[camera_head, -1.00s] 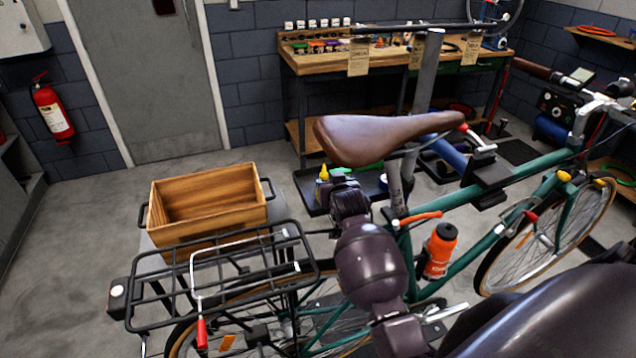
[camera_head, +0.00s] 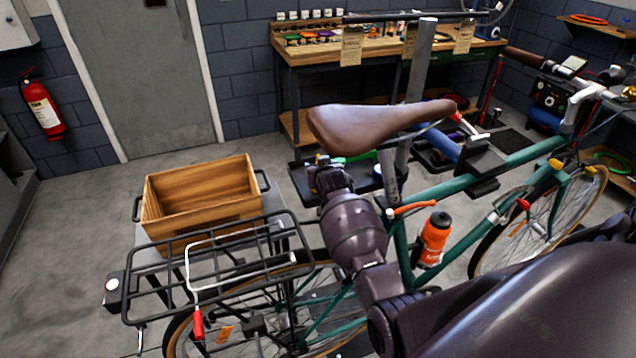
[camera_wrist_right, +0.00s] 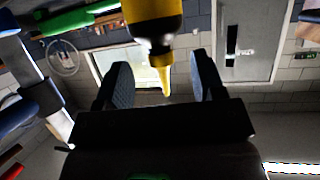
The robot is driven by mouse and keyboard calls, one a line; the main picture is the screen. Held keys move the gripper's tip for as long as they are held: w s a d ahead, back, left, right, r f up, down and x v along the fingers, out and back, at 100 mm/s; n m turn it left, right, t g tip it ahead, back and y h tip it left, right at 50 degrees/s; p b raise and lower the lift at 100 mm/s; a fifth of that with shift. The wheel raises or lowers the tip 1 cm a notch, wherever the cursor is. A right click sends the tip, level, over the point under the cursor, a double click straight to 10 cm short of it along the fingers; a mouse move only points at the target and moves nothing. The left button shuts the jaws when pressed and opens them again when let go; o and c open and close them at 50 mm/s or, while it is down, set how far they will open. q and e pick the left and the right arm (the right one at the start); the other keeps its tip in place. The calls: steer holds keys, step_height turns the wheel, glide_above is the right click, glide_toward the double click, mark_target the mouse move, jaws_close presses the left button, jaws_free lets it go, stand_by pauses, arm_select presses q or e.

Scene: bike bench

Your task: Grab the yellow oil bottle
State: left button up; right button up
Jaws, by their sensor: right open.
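The yellow oil bottle (camera_wrist_right: 153,20) shows large at the top of the right wrist view, upside down in that picture, with a dark band and a yellow nozzle. Its nozzle reaches into the gap between the fingers of my right gripper (camera_wrist_right: 160,80). The fingers are open, with space on both sides of the nozzle. In the head view my right gripper (camera_head: 323,170) is behind the bike saddle, over the dark tray (camera_head: 302,187). There the bottle is almost wholly hidden by my gripper. My left gripper is not in view.
The green bike with its brown saddle (camera_head: 375,125) and black rear rack (camera_head: 215,270) stands close to my right arm. A wooden crate (camera_head: 200,195) is at the left. An orange bottle (camera_head: 435,238) sits on the frame. A workbench (camera_head: 360,60) stands behind.

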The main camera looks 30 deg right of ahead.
steer(key=shift+x, duration=1.4)
steer(key=shift+s+a+f, duration=0.1)
steer(key=shift+f, duration=0.05)
jaws_close()
